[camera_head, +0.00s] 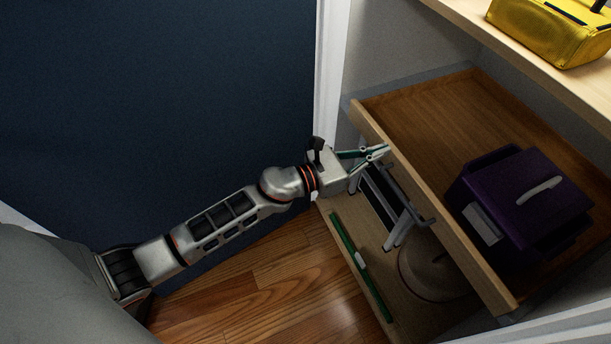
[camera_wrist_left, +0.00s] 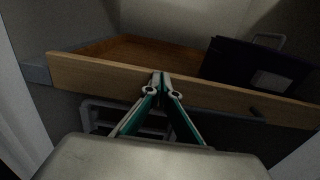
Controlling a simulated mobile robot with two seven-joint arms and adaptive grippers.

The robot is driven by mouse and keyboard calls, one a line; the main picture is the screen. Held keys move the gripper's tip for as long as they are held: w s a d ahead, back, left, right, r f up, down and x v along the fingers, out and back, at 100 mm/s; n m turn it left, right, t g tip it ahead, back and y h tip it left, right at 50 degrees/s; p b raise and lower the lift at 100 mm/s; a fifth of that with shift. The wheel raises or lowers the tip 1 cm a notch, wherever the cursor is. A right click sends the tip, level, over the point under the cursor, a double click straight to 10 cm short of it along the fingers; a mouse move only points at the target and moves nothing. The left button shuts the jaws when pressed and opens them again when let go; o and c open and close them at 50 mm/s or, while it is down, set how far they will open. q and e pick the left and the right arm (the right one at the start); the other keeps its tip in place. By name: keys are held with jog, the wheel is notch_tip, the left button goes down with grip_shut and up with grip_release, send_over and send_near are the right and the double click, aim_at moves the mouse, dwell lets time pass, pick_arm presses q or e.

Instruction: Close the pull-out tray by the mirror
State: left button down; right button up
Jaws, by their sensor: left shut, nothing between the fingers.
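The pull-out tray (camera_head: 432,200) is a shallow wooden drawer standing out from a white-walled closet, with a dark bar handle (camera_head: 412,196) on its front. My left gripper (camera_head: 384,151) is shut and empty, with its fingertips at the tray's front board, near its far left end. In the left wrist view the fingertips (camera_wrist_left: 160,78) overlap the front board (camera_wrist_left: 90,75); I cannot tell whether they touch it. A dark purple box (camera_head: 520,200) with a pale handle sits in the tray. No mirror shows. My right gripper is not in view.
A shelf above the tray holds a yellow bag (camera_head: 545,35). Below the tray, a lower shelf holds a green rod (camera_head: 360,265), a round brownish object (camera_head: 430,268) and a dark framed item (camera_head: 380,190). Wooden floor (camera_head: 290,290) and a dark blue wall (camera_head: 150,90) lie left.

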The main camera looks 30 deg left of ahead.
pick_arm(q)
jog(key=shift+w+r, duration=0.1)
jog(key=shift+r, duration=0.1)
jog(key=v, duration=1.2)
jog(key=shift+f, duration=0.2)
